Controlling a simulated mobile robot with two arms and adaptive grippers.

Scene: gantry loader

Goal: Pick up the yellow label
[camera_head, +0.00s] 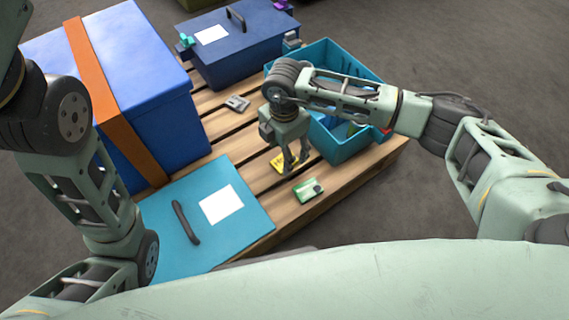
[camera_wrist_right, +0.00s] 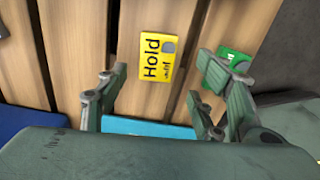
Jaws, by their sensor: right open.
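The yellow label (camera_head: 278,163) lies flat on the wooden pallet, partly hidden by my right gripper in the head view. In the right wrist view the yellow label (camera_wrist_right: 150,62) shows whole, with the word "Hold" and a grey mark on it. My right gripper (camera_head: 295,167) is open and points down just above it. In the right wrist view the fingers of my right gripper (camera_wrist_right: 161,72) stand apart on either side of the label, with nothing between them. My left arm shows at the left, but its gripper is out of view.
A green card (camera_head: 308,190) lies near the label. A teal lid (camera_head: 160,210) with a dark handle lies in front. A blue box (camera_head: 165,105) with an orange strap, a dark blue case (camera_head: 235,65) and a teal bin (camera_head: 340,150) surround the slatted pallet (camera_head: 222,121). A small grey piece (camera_head: 237,103) lies behind.

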